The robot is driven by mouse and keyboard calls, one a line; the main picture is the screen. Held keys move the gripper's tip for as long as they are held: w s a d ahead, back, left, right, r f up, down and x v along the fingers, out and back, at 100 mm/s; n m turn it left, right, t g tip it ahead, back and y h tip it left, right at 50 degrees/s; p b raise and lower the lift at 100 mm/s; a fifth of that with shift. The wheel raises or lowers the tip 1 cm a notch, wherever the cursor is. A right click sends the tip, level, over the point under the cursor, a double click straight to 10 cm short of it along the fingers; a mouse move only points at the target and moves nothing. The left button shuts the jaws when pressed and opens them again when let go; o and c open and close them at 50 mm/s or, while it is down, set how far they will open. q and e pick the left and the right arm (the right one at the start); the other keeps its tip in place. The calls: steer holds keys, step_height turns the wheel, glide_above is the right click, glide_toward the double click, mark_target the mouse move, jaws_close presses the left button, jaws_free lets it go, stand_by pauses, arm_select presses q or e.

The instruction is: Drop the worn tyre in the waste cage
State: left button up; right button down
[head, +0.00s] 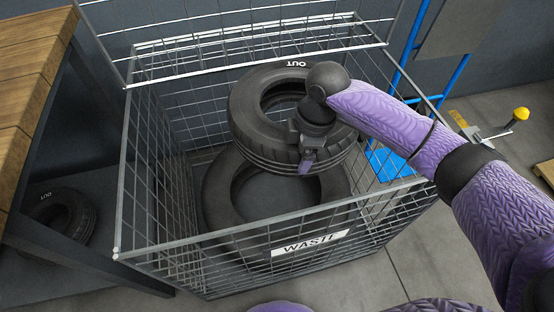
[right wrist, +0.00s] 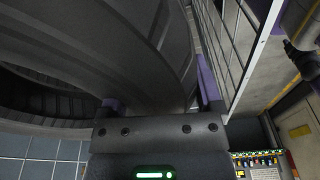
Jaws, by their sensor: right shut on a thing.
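A dark worn tyre (head: 250,112) marked "OUT" hangs tilted inside the upper part of the waste cage (head: 311,243), a wire mesh box with a "WASTE" plate. My right gripper (head: 307,160) is shut on the near side of this tyre. In the right wrist view the tyre (right wrist: 110,45) fills the upper left, with the purple fingers of the gripper (right wrist: 160,97) on either side of its wall. A second, larger-looking tyre (head: 218,195) lies low in the cage, partly hidden beneath the held one. My left gripper is not in view.
A wooden-topped bench (head: 35,70) stands at the left. Another tyre marked "OUT" (head: 68,218) lies on its lower shelf. The cage's raised mesh back stands behind. A blue-framed trolley (head: 455,80) and a yellow-knobbed lever (head: 520,114) are at the right.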

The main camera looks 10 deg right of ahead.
steer(key=shift+c, duration=1)
jaws_free()
steer(key=shift+r, duration=0.15)
steer(key=shift+o, duration=1)
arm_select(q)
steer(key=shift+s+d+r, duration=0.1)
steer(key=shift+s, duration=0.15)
arm_select(e)
steer(key=r+p, duration=0.1)
steer(key=r, duration=0.2)
steer(key=d+r+p, duration=0.1)
steer(key=r+p, duration=0.1)
steer(key=r, duration=0.1)
steer(key=r+p, duration=0.2)
steer(key=r, duration=0.2)
steer(key=shift+s+d, duration=0.1)
steer(key=shift+d, duration=0.1)
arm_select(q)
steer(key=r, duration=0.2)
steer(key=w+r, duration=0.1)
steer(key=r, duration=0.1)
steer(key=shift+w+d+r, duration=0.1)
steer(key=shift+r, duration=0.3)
arm_select(e)
steer(key=shift+f, duration=0.1)
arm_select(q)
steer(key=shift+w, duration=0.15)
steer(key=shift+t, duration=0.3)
arm_select(e)
steer(key=shift+s, duration=0.1)
